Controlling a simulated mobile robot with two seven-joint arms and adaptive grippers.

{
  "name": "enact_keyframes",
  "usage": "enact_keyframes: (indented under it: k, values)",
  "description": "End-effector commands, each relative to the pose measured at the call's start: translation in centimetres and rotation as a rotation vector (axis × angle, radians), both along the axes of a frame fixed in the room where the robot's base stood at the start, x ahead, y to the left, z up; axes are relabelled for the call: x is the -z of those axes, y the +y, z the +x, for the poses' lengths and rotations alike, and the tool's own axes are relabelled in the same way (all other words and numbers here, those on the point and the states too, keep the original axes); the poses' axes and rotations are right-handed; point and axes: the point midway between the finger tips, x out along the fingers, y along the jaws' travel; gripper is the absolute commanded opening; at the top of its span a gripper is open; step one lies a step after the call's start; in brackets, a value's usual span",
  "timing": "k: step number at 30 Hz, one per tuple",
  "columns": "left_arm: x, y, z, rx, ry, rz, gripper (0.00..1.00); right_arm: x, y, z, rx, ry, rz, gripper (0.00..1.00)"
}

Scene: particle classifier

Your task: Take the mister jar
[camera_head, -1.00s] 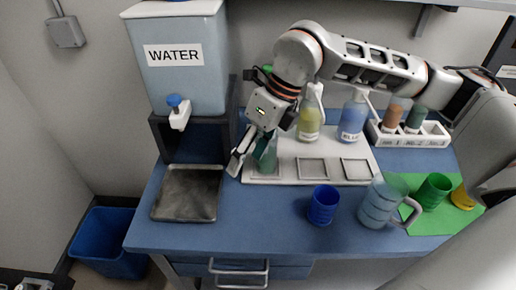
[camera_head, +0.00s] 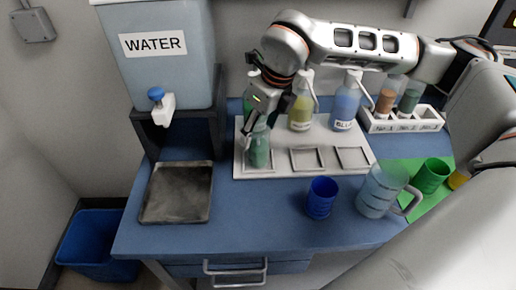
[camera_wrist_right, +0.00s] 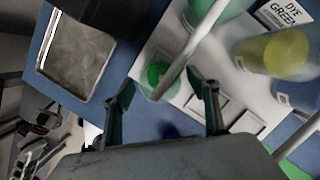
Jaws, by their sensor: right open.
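A small clear jar with green contents (camera_head: 258,152), which seems to be the mister jar, stands upright in the left front recess of the white tray (camera_head: 330,126). In the wrist view the green jar (camera_wrist_right: 156,76) lies just beyond the fingertips, partly behind a pale tube. My right gripper (camera_head: 256,124) is open and empty, above and around the jar's upper part in the head view. In the wrist view its two fingers (camera_wrist_right: 166,92) are spread wide. I cannot tell whether they touch the jar. My left gripper is not in view.
Yellow (camera_head: 301,112) and blue (camera_head: 345,108) dye bottles stand behind the recesses. A water tank (camera_head: 160,75) and a metal tray (camera_head: 178,192) are at the left. A blue cup (camera_head: 321,198), clear pitcher (camera_head: 380,190) and green cup (camera_head: 431,176) stand at front right.

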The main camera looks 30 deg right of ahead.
Motion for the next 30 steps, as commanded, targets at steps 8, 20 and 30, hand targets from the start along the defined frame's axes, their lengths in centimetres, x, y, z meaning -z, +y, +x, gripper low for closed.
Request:
enact_keyframes:
  k: [8, 20, 30]
  values:
    - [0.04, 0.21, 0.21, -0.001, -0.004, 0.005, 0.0, 1.54, 0.13, 0.45, 0.0, -0.001, 0.0, 0.59]
    - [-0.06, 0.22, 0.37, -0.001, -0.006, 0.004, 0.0, 1.47, 0.12, 0.47, 0.0, -0.002, 0.001, 0.0]
    - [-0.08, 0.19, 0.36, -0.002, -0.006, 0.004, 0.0, 1.15, 0.12, 0.48, 0.001, -0.002, 0.001, 0.0]
